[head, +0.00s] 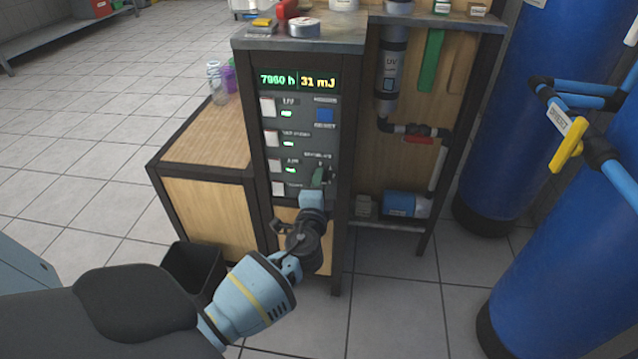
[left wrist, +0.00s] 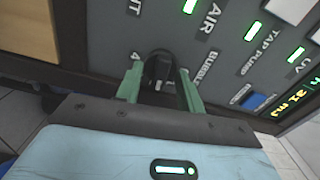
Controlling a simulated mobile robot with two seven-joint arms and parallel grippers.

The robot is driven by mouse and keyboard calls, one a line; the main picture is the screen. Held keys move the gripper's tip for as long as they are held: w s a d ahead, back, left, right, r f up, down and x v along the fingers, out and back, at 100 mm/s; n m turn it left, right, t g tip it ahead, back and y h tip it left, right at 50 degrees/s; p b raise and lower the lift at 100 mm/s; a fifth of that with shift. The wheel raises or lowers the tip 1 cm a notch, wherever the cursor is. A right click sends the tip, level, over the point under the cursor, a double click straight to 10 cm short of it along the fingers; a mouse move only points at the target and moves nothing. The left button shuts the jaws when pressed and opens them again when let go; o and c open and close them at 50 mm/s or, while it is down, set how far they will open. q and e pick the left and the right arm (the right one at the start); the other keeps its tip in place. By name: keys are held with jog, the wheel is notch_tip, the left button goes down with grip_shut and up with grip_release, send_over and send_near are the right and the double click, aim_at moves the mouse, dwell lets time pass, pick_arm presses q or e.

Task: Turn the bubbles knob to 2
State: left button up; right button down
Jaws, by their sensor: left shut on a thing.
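The bubbles knob is a small dark knob (left wrist: 160,70) on the grey control panel (left wrist: 100,42), under the "BUBBLES" lettering. In the left wrist view it sits between the two green fingers of my left gripper (left wrist: 159,85), which is shut on it. A "4" is printed beside the knob; the rest of its scale is hidden. In the head view my left gripper (head: 322,178) reaches the lower right of the panel (head: 299,135) and largely hides the knob. The knob's pointer direction cannot be made out. My right gripper is not in view.
White switches (head: 267,107) with green lights line the panel's left side. A blue button (head: 325,116) is above the knob, and a display (head: 297,82) reads "7960 h" and "31 mJ". Pipes and a UV cylinder (head: 390,70) are to the right. A black bin (head: 195,262) stands below left.

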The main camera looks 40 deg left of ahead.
pick_arm(q)
jog(key=shift+m, duration=0.6)
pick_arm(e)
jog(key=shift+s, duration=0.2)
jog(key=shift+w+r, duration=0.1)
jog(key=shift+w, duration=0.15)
pick_arm(q)
jog(key=o, duration=0.7)
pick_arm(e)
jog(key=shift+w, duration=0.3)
pick_arm(q)
jog(key=shift+s+d, duration=0.1)
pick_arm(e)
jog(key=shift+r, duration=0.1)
pick_arm(q)
jog(key=p+v, duration=0.1)
jog(key=v, duration=0.6)
jog(key=shift+s+d, duration=0.2)
jog(key=shift+s, duration=0.05)
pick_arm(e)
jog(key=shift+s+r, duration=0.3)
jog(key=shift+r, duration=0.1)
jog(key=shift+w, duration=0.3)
